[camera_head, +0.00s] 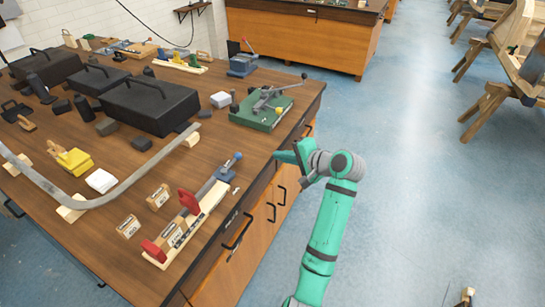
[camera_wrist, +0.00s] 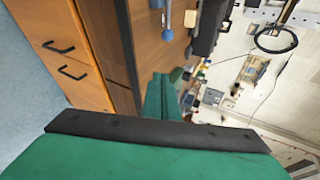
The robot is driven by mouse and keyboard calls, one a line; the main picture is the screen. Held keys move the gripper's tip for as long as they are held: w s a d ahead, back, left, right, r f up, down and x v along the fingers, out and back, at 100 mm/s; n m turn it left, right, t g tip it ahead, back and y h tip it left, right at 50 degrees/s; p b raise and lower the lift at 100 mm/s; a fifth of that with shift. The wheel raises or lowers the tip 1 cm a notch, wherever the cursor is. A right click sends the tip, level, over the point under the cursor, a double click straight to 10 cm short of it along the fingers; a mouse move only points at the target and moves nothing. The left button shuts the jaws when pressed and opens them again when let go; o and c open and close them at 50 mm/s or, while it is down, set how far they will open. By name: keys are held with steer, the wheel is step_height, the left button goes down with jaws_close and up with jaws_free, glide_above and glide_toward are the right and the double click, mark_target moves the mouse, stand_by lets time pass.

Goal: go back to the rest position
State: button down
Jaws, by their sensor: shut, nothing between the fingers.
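My arm is teal and grey. It rises from the bottom of the head view and bends left at the wrist. My gripper (camera_head: 285,156) is beside the right edge of the wooden workbench (camera_head: 150,235), near its drawers. It looks shut and holds nothing. In the wrist view the teal fingers of my gripper (camera_wrist: 165,92) come together in the middle, with the bench front to the left. I cannot tell from the head view how high the fingertips are against the bench top.
A green-based lever tool (camera_head: 258,122) stands near the bench's right edge, close to my gripper. A wooden clamp fixture with red ends (camera_head: 190,225) lies nearer. Black cases (camera_head: 150,100) fill the back. Blue floor (camera_head: 420,200) to the right is open, with wooden frames (camera_head: 490,105) farther off.

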steer(key=shift+d, duration=0.2)
steer(key=shift+a, duration=0.1)
steer(key=s+f+t+h, duration=0.15)
steer(key=s+f, duration=0.25)
steer(key=f, duration=0.5)
steer(key=s+f+h, duration=0.2)
steer(key=s+f, duration=0.2)
steer(key=f, duration=0.4)
steer(key=s+f+t+h, duration=0.2)
steer(key=s+f+h, duration=0.1)
steer(key=s+f, duration=0.9)
steer(key=s+d+r+n+h, duration=0.1)
steer(key=s+n+h, duration=0.1)
steer(key=s, duration=1.1)
steer(key=s+a+r+n+t, duration=0.1)
steer(key=s+r+n, duration=0.2)
steer(key=s+r, duration=0.4)
steer(key=s+a+r+n+t, duration=0.1)
steer(key=s+r, duration=0.6)
steer(key=s, duration=0.7)
steer(key=n+t, duration=0.1)
steer(key=n, duration=0.1)
steer(key=shift+s+r+n, duration=0.15)
steer(key=shift+r+n, duration=0.1)
steer(key=shift+n, duration=0.15)
steer(key=shift+h, duration=0.25)
